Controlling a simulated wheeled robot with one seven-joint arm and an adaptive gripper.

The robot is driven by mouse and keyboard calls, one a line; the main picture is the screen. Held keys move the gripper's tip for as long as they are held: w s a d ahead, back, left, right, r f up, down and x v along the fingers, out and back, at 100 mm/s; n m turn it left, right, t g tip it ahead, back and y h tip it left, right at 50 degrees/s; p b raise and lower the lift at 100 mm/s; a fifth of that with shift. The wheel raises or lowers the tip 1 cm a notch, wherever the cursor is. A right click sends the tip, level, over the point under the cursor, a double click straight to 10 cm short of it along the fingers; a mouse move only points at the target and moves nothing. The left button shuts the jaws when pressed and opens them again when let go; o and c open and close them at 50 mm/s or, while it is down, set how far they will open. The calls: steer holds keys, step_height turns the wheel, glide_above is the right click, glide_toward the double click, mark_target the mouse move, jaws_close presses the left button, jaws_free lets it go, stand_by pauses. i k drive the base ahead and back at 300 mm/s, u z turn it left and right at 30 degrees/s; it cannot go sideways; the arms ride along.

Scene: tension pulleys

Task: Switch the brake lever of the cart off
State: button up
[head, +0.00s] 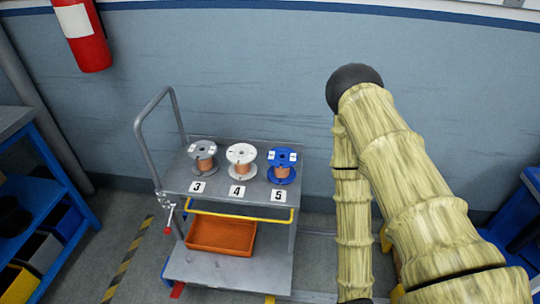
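The grey metal cart (214,274) stands against the blue wall, with a push handle (138,129) at its upper left. A small metal lever with a red end (168,231) hangs at the left front corner of the cart, below the top shelf; this looks like the brake lever. It points downward, and its exact setting is too small to tell. My arm, in a yellowish cover, fills the right side of the head view. My gripper cannot be made out, so its state is not shown.
Grey, white and blue spools (241,157) stand on the cart's top. A yellow bar (240,215) runs along its front, above an orange bin (221,237) on the lower shelf. Blue shelving (75,243) stands at left. A red extinguisher (83,38) hangs on the wall. Floor is open left of the cart.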

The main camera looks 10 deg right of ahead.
mark_target(167, 231)
steer(key=u, duration=0.35)
steer(key=k, duration=0.4)
steer(key=u, duration=0.35)
steer(key=i, duration=0.5)
